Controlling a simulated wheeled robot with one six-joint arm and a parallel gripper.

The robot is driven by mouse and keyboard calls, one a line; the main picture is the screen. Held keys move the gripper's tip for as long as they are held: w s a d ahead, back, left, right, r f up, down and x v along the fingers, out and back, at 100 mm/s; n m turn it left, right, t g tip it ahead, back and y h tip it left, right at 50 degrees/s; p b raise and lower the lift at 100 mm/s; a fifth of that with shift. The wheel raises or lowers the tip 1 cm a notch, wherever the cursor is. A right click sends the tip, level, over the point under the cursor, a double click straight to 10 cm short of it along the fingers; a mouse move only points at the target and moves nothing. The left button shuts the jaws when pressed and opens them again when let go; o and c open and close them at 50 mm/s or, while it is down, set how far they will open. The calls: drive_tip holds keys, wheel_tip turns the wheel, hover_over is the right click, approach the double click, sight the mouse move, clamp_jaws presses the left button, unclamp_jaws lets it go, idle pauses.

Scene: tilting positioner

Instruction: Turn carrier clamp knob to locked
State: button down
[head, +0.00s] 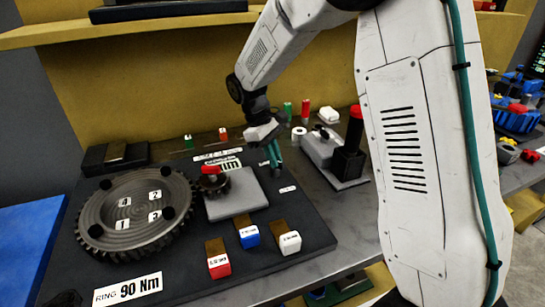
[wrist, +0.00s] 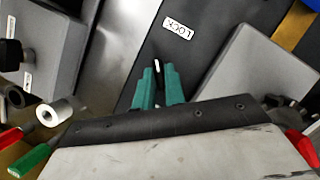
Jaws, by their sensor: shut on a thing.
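My gripper (head: 275,161) reaches down to the dark board, right of the grey block (head: 235,203), in the head view. Its teal fingers (wrist: 160,80) are close together in the wrist view, shut on the carrier clamp knob. Only a small pale piece of the knob (wrist: 157,66) shows between the fingertips; the fingers hide most of it, so I cannot tell its angle. A white LOCK label (wrist: 178,27) lies on the board beyond the fingertips, upside down in the wrist view.
A large dark ring gear (head: 135,213) lies left, with a red-topped small gear (head: 213,184) on the block. Red (head: 219,267), blue (head: 249,237) and white (head: 290,243) tagged pieces stand in front. A grey fixture with a red-topped black post (head: 350,150) stands right.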

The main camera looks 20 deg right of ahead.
drive_tip(key=m+y, duration=0.1)
drive_tip(key=m, duration=0.3)
drive_tip(key=shift+d+g, duration=0.15)
drive_tip(key=shift+g, duration=0.25)
drive_tip(key=shift+m+y, duration=0.9)
drive_tip(key=shift+m, duration=0.9)
drive_tip(key=c, duration=1.5)
unclamp_jaws()
drive_tip(key=shift+o, duration=0.2)
drive_tip(key=shift+w, duration=0.1)
drive_tip(key=v, duration=0.7)
drive_tip(key=shift+r, duration=0.3)
drive_tip(key=shift+w+d, duration=0.1)
drive_tip(key=shift+w, duration=0.1)
